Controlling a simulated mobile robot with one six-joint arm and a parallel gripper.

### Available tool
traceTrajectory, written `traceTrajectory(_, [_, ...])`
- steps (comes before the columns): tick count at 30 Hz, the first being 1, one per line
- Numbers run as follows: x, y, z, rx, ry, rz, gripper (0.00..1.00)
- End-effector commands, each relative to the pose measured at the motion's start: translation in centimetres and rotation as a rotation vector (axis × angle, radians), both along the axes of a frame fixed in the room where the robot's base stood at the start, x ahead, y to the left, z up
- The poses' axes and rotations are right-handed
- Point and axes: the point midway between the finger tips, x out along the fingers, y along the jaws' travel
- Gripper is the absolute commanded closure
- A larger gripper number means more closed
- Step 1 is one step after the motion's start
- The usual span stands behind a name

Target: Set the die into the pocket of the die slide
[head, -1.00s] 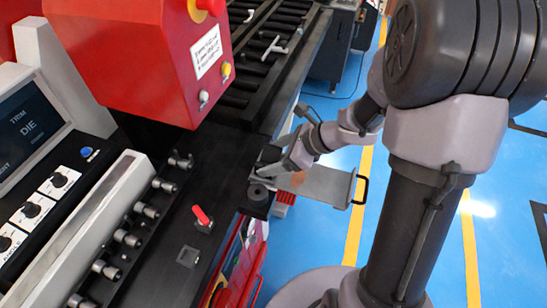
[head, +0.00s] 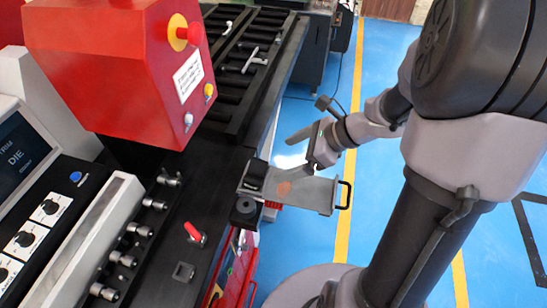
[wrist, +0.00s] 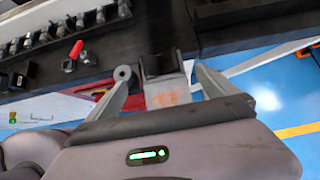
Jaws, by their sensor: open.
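The die slide (head: 308,193) is a flat grey plate with an orange-red mark on top and a black handle at its right end. It juts out from the machine's dark bed and also shows in the wrist view (wrist: 168,93). A dark block, which looks like the die (head: 254,174), sits at the slide's machine-side end. It shows between the fingers in the wrist view (wrist: 153,66). I cannot tell how fully it is seated; the pocket is hidden. My gripper (head: 303,150) is open and empty, above and beyond the slide, apart from the block.
A red-handled switch (head: 194,233) is on the bed. The red control box (head: 120,70) overhangs the bed at left. Blue floor (head: 300,235) is open to the right.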

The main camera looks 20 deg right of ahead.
Motion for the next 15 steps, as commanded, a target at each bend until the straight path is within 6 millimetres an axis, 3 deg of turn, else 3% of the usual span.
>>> traceTrajectory(2, [0.7,-0.4,1.0,0.005,0.0,-0.069,0.02])
traceTrajectory(4, [4.0,-1.2,3.8,0.054,-0.003,-0.349,0.02])
traceTrajectory(5, [5.9,-1.9,6.0,0.119,-0.007,-0.559,0.02])
traceTrajectory(6, [7.8,-3.1,9.5,0.278,-0.009,-0.895,0.02])
traceTrajectory(7, [8.2,-4.2,12.3,0.455,-0.001,-1.162,0.02])
traceTrajectory(8, [7.7,-5.1,14.6,0.678,0.025,-1.425,0.02])
traceTrajectory(9, [5.6,-5.8,16.5,1.019,0.098,-1.744,0.02])
traceTrajectory(11, [1.0,-5.0,16.7,1.559,0.303,-2.141,0.02])
traceTrajectory(12, [-2.4,-3.1,15.7,1.89,0.503,-2.354,0.02])
traceTrajectory(13, [-4.8,-1.0,14.7,-1.862,-0.601,2.211,0.02])
traceTrajectory(15, [-9.1,3.7,13.0,-1.57,-0.693,1.799,0.02])
